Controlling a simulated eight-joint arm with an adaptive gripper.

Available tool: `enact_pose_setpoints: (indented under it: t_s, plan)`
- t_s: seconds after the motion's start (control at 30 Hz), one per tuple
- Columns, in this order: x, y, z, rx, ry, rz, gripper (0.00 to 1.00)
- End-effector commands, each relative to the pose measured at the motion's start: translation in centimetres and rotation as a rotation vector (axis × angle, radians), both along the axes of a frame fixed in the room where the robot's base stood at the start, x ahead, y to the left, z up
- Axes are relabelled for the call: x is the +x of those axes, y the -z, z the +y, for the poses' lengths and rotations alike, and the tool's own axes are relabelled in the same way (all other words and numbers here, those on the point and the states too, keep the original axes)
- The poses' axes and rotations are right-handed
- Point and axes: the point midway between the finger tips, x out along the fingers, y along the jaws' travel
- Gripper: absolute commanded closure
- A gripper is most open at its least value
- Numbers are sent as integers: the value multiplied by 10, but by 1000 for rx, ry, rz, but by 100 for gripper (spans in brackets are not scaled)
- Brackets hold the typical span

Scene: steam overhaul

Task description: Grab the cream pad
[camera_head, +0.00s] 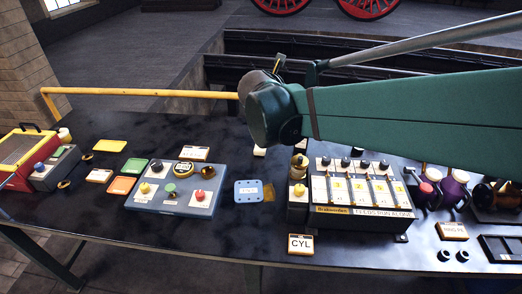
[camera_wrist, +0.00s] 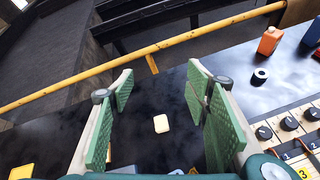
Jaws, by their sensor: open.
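The cream pad (camera_wrist: 161,123) lies flat on the dark tabletop in the wrist view, low in the gap between my fingers. In the head view a small part of a cream piece (camera_head: 259,151), likely the same pad, shows just below my wrist, with the rest hidden. My gripper (camera_wrist: 160,88) is open, with its green finger pads wide apart and nothing between them. It is above the table, and the pad is clear of both fingers. In the head view my arm hides the fingers.
A yellow rail (camera_head: 150,92) runs along the table's far edge. A blue-grey control box (camera_head: 215,195) stands left of the pad, and a numbered switch panel (camera_head: 345,211) stands right.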

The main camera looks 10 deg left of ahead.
Motion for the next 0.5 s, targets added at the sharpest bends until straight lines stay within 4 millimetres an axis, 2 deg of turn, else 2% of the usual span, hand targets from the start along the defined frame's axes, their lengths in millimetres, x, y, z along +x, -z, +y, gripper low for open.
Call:
enact_pose_setpoints:
  t_s: [0.1, 0.37, 0.5]
  plan:
    - [10, 6, 26, -105, -68, -18, 52]
    - [26, 13, 71, -296, -184, -54, 52]
    - [25, 39, 67, -287, -177, -53, 52]
